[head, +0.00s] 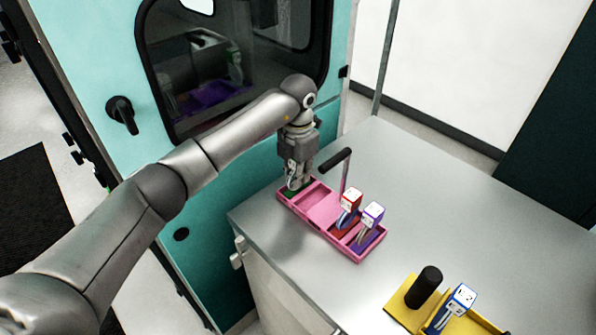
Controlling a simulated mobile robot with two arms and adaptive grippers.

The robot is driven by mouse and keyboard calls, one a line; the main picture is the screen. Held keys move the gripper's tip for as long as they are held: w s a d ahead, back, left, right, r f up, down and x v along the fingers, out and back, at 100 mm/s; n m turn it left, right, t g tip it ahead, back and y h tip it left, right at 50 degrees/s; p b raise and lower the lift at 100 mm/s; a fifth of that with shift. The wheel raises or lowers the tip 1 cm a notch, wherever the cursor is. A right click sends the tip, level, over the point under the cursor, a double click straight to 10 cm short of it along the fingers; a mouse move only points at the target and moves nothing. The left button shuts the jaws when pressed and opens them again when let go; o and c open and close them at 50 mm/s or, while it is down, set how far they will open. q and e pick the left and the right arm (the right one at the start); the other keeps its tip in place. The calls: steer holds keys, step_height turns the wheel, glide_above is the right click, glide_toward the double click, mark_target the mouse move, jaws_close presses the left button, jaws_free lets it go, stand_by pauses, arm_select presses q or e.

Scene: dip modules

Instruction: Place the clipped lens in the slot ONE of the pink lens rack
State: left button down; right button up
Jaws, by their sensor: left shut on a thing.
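The pink lens rack (318,207) lies on the metal table, with a post and black handle (336,160) rising from it. My left gripper (297,185) is down at the rack's far left end, shut on the clipped lens (292,173). Only a little of that lens shows, pale with some green low at the end compartment; the fingers hide the rest. I cannot tell whether it rests on the slot floor. A red-topped lens (350,201) and a purple-topped lens (371,215) stand upright in the rack's right part. An empty compartment lies left of them. My right gripper is out of view.
A yellow rack (401,303) with a black handle (424,287) and a blue-and-white lens (459,299) stands at the table's front right. A teal cabinet (240,150) with a dark window is close behind my left arm. The table's (460,200) right side is clear.

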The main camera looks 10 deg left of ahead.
arm_select(q)
steer(key=shift+f, duration=0.2)
steer(key=c, duration=1.5)
jaws_free()
steer(key=shift+c, duration=0.2)
steer(key=shift+o, duration=0.3)
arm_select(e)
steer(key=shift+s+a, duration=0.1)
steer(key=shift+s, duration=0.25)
arm_select(q)
steer(key=shift+r, duration=0.1)
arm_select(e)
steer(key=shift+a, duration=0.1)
arm_select(q)
steer(key=shift+r, duration=0.15)
step_height(320, 180, up, 10)
steer(key=b, duration=0.4)
steer(key=shift+r, duration=0.9)
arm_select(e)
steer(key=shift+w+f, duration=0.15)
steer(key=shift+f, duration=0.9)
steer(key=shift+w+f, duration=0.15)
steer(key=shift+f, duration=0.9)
